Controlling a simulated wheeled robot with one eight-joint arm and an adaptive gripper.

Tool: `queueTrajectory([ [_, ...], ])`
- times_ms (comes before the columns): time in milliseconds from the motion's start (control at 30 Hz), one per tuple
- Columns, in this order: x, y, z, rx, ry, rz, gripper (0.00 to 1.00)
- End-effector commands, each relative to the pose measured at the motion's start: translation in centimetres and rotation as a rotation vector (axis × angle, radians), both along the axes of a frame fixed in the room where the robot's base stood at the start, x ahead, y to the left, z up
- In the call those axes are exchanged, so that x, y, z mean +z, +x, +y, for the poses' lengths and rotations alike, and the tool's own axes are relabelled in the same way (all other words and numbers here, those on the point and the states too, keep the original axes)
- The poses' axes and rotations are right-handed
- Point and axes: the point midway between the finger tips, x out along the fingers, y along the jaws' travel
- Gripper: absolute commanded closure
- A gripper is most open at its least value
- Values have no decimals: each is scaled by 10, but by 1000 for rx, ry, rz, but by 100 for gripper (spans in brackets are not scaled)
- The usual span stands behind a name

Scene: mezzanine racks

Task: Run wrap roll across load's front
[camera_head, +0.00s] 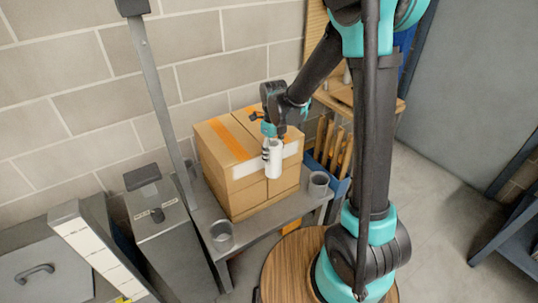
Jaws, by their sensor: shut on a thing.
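The load is a stack of brown cardboard boxes (223,148) with orange tape on top, standing on a grey bench. My gripper (271,141) is shut on a small white wrap roll (274,160), held upright at the load's front, near its right side. A pale band of wrap (248,165) runs across the upper front of the load on both sides of the roll. The far sides of the load are hidden, and I cannot tell whether the roll touches the box.
Grey cups stand on the bench (258,226) at its left (222,232) and right (318,183). A grey post (160,90) rises left of the load. A blue bin (335,178) with brown panels stands at right. A block wall is behind.

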Motion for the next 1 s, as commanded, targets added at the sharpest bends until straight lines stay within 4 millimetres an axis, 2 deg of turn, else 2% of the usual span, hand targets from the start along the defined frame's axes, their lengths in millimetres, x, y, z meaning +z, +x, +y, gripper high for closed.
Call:
queueTrajectory([
  [1000,0,26,-33,-1,0,1,77],
])
